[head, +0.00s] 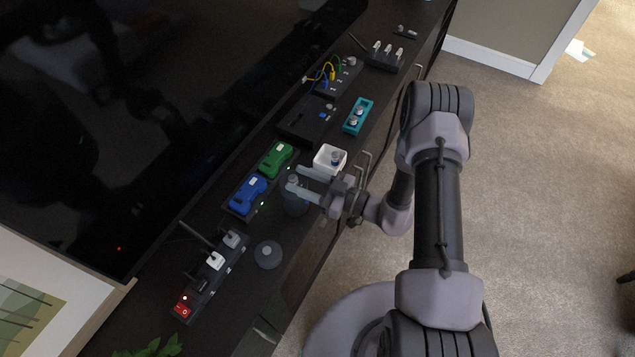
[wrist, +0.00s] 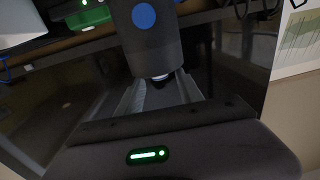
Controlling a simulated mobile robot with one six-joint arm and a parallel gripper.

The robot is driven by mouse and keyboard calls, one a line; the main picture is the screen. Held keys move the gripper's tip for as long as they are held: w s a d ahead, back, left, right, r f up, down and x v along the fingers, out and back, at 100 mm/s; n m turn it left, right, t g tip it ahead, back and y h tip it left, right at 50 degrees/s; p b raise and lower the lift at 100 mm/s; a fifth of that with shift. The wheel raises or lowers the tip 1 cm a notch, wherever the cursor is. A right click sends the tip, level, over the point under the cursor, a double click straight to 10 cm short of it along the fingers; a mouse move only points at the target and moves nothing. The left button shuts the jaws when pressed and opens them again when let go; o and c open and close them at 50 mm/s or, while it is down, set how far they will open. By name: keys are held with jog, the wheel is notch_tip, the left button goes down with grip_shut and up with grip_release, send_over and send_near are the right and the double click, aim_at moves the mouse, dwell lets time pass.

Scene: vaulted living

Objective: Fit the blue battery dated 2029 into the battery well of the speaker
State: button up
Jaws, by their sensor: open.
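My gripper (head: 305,182) is open at the front of the console, its two fingers reaching left over a dark cylinder (head: 295,205), which looks like the speaker. The cylinder also shows in the wrist view (wrist: 155,45), where it bears a blue disc. A small metallic piece (wrist: 160,77) shows at its end between my fingers (wrist: 162,95); I cannot tell whether it is a battery or how deep it sits. A round cell (head: 336,157) is in a white box (head: 330,170). Several round cells sit in a teal tray (head: 358,126). No date is readable.
A power strip (head: 208,285) with plugs and a round grey puck (head: 268,255) are nearer. A dark box (head: 305,122) and cabled unit (head: 338,75) stand farther back. The large screen borders the console.

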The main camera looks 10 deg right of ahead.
jog(key=p+v, duration=0.1)
jog(key=v, duration=0.5)
jog(key=s+a+r+n+g+h, duration=0.1)
jog(key=s+a+r+n+g, duration=0.2)
jog(key=r+n, duration=0.45)
jog(key=s+a+r+n+g+h, duration=0.1)
jog(key=s+r+n+g, duration=0.3)
jog(key=n, duration=0.7)
jog(key=s+a+r+n+g, duration=0.2)
jog(key=r+n+g, duration=0.2)
jog(key=r+n, duration=0.4)
jog(key=s+d+r+n+t+h, duration=0.3)
jog(key=s+d+r+n+h, duration=0.1)
jog(key=n, duration=1.1)
jog(key=s+d+r+n+t+h, duration=0.3)
jog(key=s+r+n+h, duration=0.2)
jog(key=n, duration=1)
jog(key=shift+d+r+t+h, duration=0.35)
jog(key=shift+r+t+h, duration=0.05)
jog(key=shift+r+h, duration=0.55)
